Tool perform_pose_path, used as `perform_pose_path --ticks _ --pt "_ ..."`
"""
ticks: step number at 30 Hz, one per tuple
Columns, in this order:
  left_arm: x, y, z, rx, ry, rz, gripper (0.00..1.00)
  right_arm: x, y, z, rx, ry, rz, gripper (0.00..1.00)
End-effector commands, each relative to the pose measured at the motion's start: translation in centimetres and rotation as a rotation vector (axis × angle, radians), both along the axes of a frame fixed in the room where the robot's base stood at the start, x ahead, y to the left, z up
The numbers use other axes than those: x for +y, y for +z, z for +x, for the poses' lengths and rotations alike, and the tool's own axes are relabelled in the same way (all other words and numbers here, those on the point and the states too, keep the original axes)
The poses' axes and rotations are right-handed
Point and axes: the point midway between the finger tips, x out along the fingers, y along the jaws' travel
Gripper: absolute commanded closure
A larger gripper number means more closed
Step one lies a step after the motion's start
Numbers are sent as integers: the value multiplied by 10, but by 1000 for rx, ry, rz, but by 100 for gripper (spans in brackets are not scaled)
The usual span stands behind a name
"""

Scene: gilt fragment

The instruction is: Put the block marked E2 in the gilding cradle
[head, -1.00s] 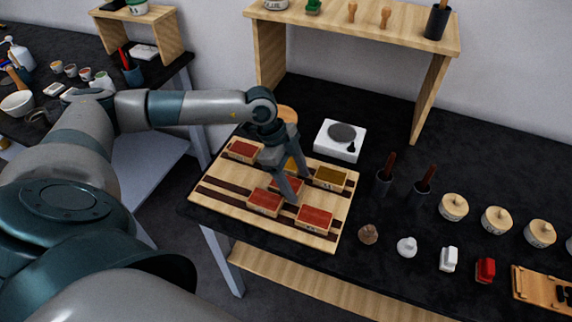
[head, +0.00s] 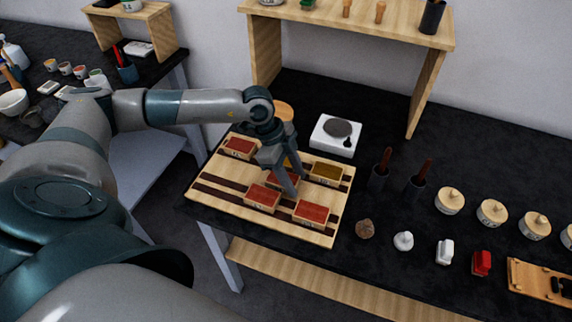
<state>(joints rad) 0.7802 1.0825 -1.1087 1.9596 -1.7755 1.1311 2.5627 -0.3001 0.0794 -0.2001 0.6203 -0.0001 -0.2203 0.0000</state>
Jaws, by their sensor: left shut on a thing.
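Several blocks with red or ochre tops stand on a pale wooden board (head: 225,203) with dark strips. They include red blocks at the back left (head: 239,147), front middle (head: 262,197) and front right (head: 311,212), and an ochre one (head: 327,172). My left gripper (head: 291,188) points down over the board's middle, shut on a red-topped block (head: 279,180) that its fingers partly hide. I cannot read an E2 mark on any block, nor tell whether the held block touches the board. I cannot identify the gilding cradle for certain. My right gripper is not in view.
A white device with a grey disc (head: 336,135) stands behind the board. Dark cups with brown handles (head: 378,178), lidded wooden pots (head: 450,200), small figures (head: 403,241) and a wooden holder (head: 535,280) lie to the right. A wooden shelf (head: 262,55) stands at the back.

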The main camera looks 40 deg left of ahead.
Motion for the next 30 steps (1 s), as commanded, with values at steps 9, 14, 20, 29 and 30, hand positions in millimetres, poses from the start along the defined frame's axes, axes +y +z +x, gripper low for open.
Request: perform_pose_path --ticks 9,14,20,29,30 --pt "0 11 1 -4 -1 0 83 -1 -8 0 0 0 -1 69" --pt "0 32 1 -6 -1 0 83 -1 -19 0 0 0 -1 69" --pt "-33 56 6 -5 -7 -5 83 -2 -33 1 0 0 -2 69" --pt "-88 90 14 -4 -5 -2 83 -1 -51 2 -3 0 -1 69" --pt "-93 94 15 -5 -4 -3 83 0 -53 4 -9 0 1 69"
